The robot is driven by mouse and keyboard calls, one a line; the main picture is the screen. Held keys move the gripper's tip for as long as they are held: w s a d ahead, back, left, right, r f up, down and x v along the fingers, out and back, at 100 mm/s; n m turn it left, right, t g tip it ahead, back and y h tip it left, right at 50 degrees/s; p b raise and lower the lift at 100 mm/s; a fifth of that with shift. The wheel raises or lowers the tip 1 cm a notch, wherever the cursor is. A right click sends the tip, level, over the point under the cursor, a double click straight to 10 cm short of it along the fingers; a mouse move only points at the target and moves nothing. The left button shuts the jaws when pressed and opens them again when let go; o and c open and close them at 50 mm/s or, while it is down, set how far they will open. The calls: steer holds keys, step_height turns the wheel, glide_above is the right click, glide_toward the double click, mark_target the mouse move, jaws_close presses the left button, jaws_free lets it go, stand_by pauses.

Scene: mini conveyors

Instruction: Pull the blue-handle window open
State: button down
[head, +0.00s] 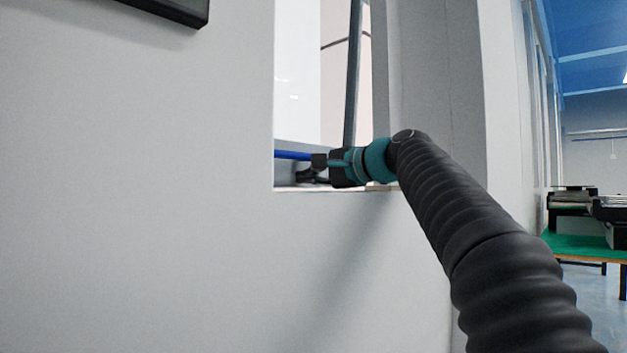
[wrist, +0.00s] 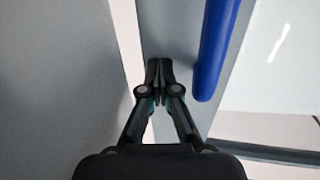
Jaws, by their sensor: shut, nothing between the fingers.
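The window (head: 353,75) is set in a recess of the grey wall, with a dark upright frame edge and pale glass. Its blue handle (head: 292,155) is a bar low in the opening. In the wrist view the handle (wrist: 215,45) runs lengthwise along a grey frame strip, just right of my fingers. My gripper (head: 310,174) is inside the lower opening, near the right end of the visible handle. In the wrist view my gripper (wrist: 158,70) is shut and empty, with its fingertips beside the bar, a small gap apart. The handle's far end is out of the wrist view.
The wall (head: 140,200) fills the left, and the opening's sill (head: 290,189) lies just below my gripper. A black panel (head: 175,8) hangs upper left. At the far right, conveyors (head: 572,200) stand on a green-topped table (head: 590,246), with open floor beyond.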

steer(key=shift+w+a, duration=0.25)
steer(key=shift+d, duration=0.1)
